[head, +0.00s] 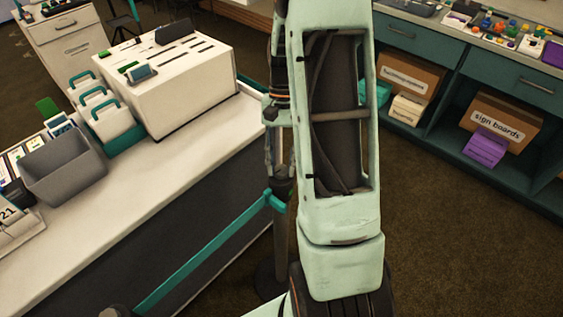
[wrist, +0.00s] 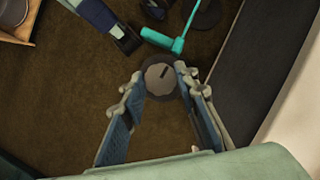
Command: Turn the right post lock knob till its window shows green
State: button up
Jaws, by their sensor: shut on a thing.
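I cannot make out a green window; the mark on the knob looks dark. In the head view a dark post (head: 281,232) stands beside my arm, its upper part partly covered.
A teal belt (head: 210,255) runs from the post to the lower left, along the white counter (head: 205,150). A white ballot-like box (head: 180,85) and a grey bin (head: 65,172) stand on the counter. Teal shelving (head: 430,150) with boxes is at the right. Brown carpet between is clear.

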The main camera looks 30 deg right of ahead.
dwell(0.3)
jog(key=o, duration=1.1)
jog(key=v, duration=1.2)
jog(key=shift+r, duration=0.1)
